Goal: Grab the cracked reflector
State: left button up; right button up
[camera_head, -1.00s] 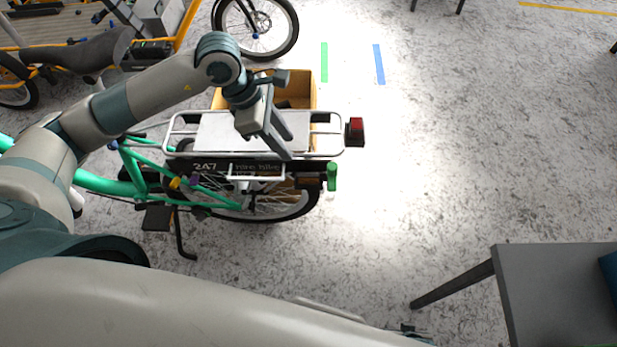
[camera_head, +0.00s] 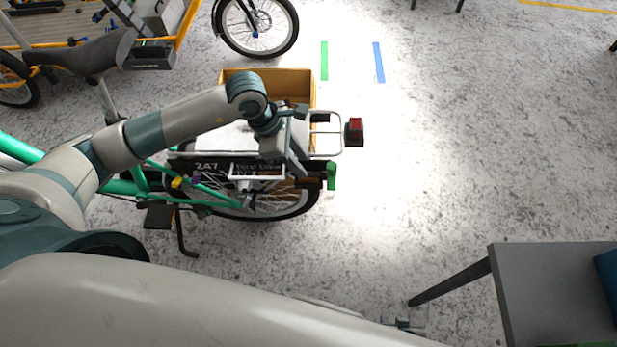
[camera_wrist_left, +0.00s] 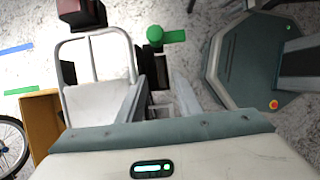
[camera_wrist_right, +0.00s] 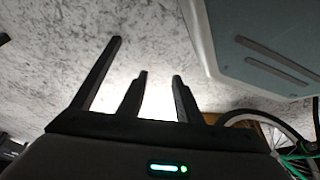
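A green bike stands with its rear rack (camera_head: 326,134) in the middle of the head view. A red-and-black block (camera_head: 355,131) sits at the rack's rear end; it also shows in the left wrist view (camera_wrist_left: 80,12). Below the rack's rear is a small dark part (camera_head: 310,183) beside a green piece (camera_head: 331,176). I cannot tell which part is the cracked reflector; no crack is visible. My left gripper (camera_head: 300,172) is open beside the rack's rear; in the left wrist view its fingers (camera_wrist_left: 160,88) point towards the dark part (camera_wrist_left: 152,56). My right gripper (camera_wrist_right: 158,78) is open and empty.
A wooden crate (camera_head: 268,77) stands behind the rack. A grey table (camera_head: 550,290) stands at the lower right. Another bike's wheel (camera_head: 257,28) is at the top. The floor right of the bike is clear, with green and blue tape strips.

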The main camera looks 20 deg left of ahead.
aim_at(309, 179)
pick_arm(q)
jog(key=shift+d+f, duration=0.15)
jog(key=shift+f, duration=0.2)
jog(key=p+x, duration=0.1)
jog(key=x, duration=0.2)
jog(key=shift+s, duration=0.1)
jog(key=shift+d+f, duration=0.1)
jog(key=shift+f, duration=0.5)
pick_arm(e)
jog(key=shift+w+a+r+t, duration=0.4)
jog(key=shift+w+a+r, duration=0.05)
jog(key=shift+w+a, duration=0.1)
pick_arm(q)
grip_shut()
